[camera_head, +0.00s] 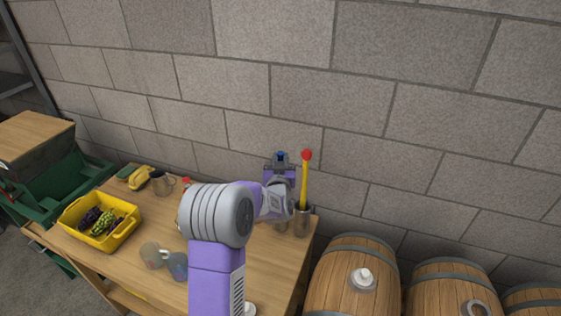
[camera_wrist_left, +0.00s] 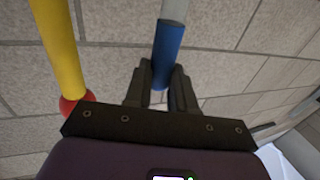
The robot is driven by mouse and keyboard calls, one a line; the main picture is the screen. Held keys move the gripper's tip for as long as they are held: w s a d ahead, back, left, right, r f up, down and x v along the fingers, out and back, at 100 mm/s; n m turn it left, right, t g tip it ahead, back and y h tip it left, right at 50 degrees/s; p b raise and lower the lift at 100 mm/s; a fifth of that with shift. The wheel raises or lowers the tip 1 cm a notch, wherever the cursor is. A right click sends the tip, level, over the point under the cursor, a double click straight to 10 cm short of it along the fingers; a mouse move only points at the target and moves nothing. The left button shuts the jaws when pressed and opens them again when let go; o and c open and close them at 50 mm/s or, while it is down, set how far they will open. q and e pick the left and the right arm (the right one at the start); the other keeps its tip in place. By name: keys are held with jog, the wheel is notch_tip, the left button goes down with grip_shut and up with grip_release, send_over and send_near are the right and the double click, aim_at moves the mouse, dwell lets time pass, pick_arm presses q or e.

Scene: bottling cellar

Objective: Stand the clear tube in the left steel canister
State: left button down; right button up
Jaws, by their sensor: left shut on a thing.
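My left gripper (camera_head: 281,165) is shut on the clear tube near its blue end. In the wrist view, the gripper's fingers (camera_wrist_left: 160,85) are on either side of the blue end (camera_wrist_left: 168,48), and the clear part (camera_wrist_left: 174,9) runs out of the frame. In the head view only the blue tip (camera_head: 281,155) shows above the fingers. The left steel canister (camera_head: 281,229) stands at the table's right end, mostly hidden behind my arm. The right steel canister (camera_head: 302,224) holds a yellow stick (camera_head: 304,185) with a red ball end.
The yellow stick (camera_wrist_left: 60,40) is close beside my gripper. A yellow crate (camera_head: 77,236) of grapes, two mugs (camera_head: 153,256) and a steel mug (camera_head: 161,184) stand on the wooden table (camera_head: 125,262). Barrels (camera_head: 350,280) stand right of it; a block wall is behind.

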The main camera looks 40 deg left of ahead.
pick_arm(q)
jog(key=shift+f, duration=0.1)
jog(key=c, duration=0.9)
grip_release()
jog(key=shift+c, duration=0.2)
jog(key=b+v, duration=0.1)
jog(key=v, duration=1.1)
jog(key=shift+r, duration=0.2)
